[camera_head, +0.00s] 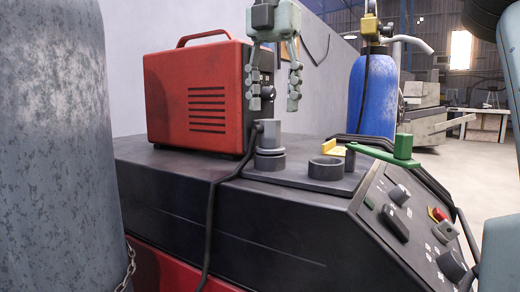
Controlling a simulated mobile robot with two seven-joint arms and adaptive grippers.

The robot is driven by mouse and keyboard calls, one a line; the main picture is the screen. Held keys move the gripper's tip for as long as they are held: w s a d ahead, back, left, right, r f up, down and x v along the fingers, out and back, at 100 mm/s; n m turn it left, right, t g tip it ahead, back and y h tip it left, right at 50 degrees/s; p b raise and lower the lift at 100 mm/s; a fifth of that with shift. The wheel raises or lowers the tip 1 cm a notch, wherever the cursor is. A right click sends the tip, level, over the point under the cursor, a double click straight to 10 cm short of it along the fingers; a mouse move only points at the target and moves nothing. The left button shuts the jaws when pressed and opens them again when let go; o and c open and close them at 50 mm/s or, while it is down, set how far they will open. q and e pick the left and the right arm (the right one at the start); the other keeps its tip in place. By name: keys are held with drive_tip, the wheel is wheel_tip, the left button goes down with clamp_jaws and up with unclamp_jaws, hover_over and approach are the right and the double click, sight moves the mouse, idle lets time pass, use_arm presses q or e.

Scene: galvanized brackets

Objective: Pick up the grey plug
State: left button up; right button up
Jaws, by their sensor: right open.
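The grey plug (269,134) stands upright in a dark round socket (270,162) on top of the black machine. My right gripper (274,104) hangs just above the plug with its fingers pointing down. Its two grey-green fingers are spread apart, with nothing between them. The plug's top is a little below fingertip level in the picture, and I see no contact. My left gripper is not in view.
A red box with a handle (196,98) stands close left of the plug. An empty dark ring (326,168), a yellow piece (333,147) and a green lever (385,152) lie to the right. A black cable (213,205) hangs over the machine's front.

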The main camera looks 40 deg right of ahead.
sight(269, 120)
drive_tip(key=f, duration=0.5)
drive_tip(key=shift+w+a+f, duration=0.15)
drive_tip(key=shift+a+f, duration=0.1)
drive_tip(key=shift+f, duration=0.15)
clamp_jaws()
